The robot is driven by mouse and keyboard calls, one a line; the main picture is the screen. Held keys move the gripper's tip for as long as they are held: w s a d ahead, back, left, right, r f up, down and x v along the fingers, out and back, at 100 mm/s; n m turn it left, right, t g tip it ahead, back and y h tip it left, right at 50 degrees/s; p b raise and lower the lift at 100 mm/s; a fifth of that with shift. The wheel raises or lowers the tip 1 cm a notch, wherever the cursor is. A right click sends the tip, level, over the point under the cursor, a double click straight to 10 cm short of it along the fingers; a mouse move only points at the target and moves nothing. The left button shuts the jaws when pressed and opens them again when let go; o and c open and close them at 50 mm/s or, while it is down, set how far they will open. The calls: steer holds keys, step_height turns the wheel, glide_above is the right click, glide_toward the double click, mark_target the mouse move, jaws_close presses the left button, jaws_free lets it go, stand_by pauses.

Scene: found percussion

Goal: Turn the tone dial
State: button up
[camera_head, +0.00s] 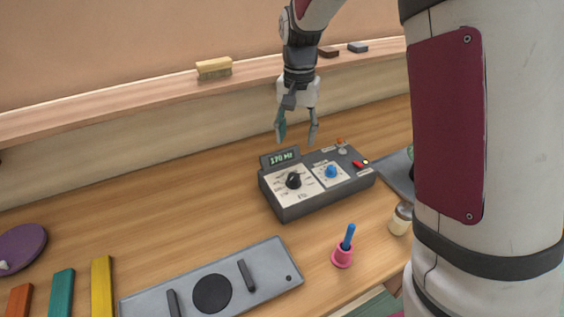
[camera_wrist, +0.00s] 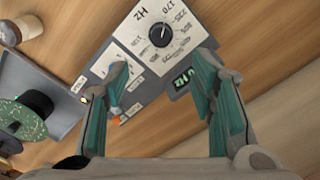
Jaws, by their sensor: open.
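The tone box (camera_head: 318,186) is a dark grey unit on the wooden bench with a raised display reading about 170 Hz. Its black dial (camera_head: 293,180) sits on a white scale panel at the left; a blue knob (camera_head: 331,171) sits on a second panel to its right. My gripper (camera_head: 297,140) is open and empty, above and behind the box, pointing down. In the wrist view the black dial (camera_wrist: 160,34) shows beyond the fingers, its Hz scale around it and its white pointer near 170. The gripper touches nothing. The blue knob is mostly hidden behind a finger there.
A grey plate (camera_head: 212,293) with a dark disc and two bars lies in front. A pink holder (camera_head: 342,256) with a blue stick and a small jar (camera_head: 401,218) stand at front right. Coloured bars (camera_head: 102,285) lie at left. A ledge (camera_head: 150,95) runs behind.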

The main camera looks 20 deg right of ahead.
mark_target(294, 176)
step_height(294, 176, down, 14)
steer(key=shift+w+p, duration=0.15)
steer(key=shift+p, duration=0.75)
steer(key=shift+c, duration=0.3)
steer(key=c, duration=1.1)
